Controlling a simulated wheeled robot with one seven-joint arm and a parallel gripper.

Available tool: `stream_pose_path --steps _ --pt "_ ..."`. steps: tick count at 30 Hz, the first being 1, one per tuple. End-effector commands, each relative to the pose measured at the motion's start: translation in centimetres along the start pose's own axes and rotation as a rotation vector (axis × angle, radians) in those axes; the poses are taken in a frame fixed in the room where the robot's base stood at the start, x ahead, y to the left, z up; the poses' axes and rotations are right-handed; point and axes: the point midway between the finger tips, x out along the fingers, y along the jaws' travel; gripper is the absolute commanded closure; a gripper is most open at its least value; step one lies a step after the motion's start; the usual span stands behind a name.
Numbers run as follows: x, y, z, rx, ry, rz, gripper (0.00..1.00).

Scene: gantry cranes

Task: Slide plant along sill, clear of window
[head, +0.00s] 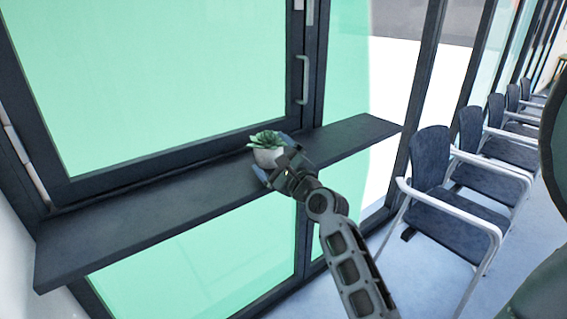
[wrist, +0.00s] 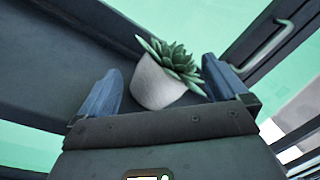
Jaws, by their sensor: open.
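The plant (head: 267,150) is a green succulent in a small white pot on the dark sill (head: 150,205), near the middle of its length and in front of the window (head: 150,80). In the wrist view the plant (wrist: 160,82) sits between the two blue fingers of my gripper (wrist: 165,95). My gripper (head: 274,160) is open around the pot from the room side. I cannot tell whether either finger touches the pot. The window appears closed, with its handle (head: 302,78) on the right side of its frame.
The sill is bare to the left and to the right of the plant. A row of dark chairs (head: 455,200) with pale armrests stands on the right along the glass wall. Blue-grey floor (head: 390,262) shows below the sill.

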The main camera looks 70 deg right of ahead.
Motion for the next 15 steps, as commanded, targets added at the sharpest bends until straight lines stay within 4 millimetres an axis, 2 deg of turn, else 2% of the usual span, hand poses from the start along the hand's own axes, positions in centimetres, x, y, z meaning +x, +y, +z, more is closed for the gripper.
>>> stream_pose_path --steps 1,6,15 --pt "1.0 -0.2 0.1 0.000 0.000 -0.001 0.00" --pt "3.3 -0.1 0.0 0.001 0.000 -0.001 0.00" --pt "4.8 0.0 0.0 0.000 0.001 0.000 0.00"
